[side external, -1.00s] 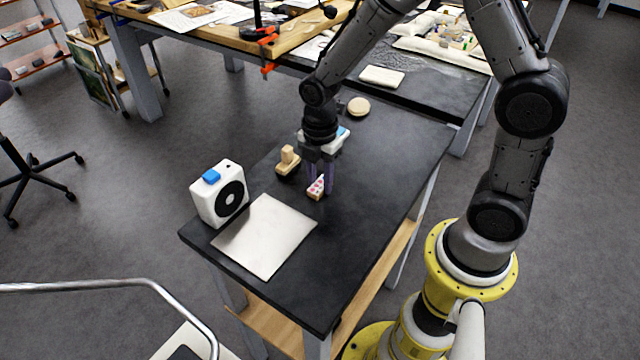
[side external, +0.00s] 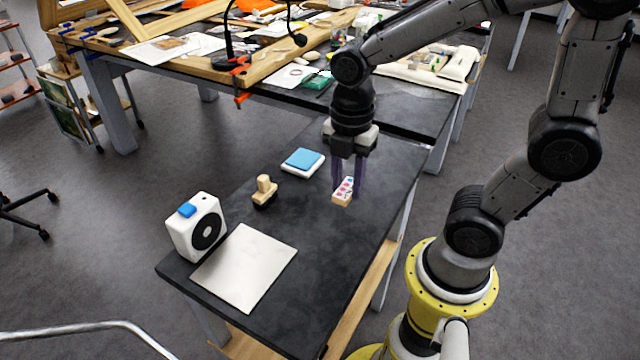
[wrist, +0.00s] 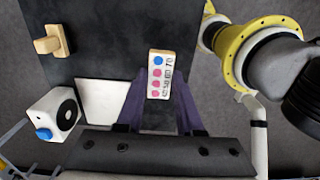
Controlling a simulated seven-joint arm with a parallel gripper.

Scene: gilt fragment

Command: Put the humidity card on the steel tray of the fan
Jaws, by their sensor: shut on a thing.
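The humidity card (side external: 346,187), pale with pink and blue dots and a wooden-looking lower edge, is between the purple fingers of my gripper (side external: 348,183). My gripper is shut on it and points down over the right part of the black table; whether the card clears the table is hard to tell. In the wrist view the card (wrist: 160,75) stands between the fingertips, its dots visible. The steel tray (side external: 245,268) is a flat, bare plate at the front left of the table. The white fan (side external: 196,227), with a black round grille and blue top, stands at its left edge.
A wooden stamp-like block (side external: 264,190) stands between the fan and my gripper. A white pad with a blue top (side external: 303,161) lies behind it. The black table (side external: 305,220) is clear between the card and tray. A cluttered bench stands behind.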

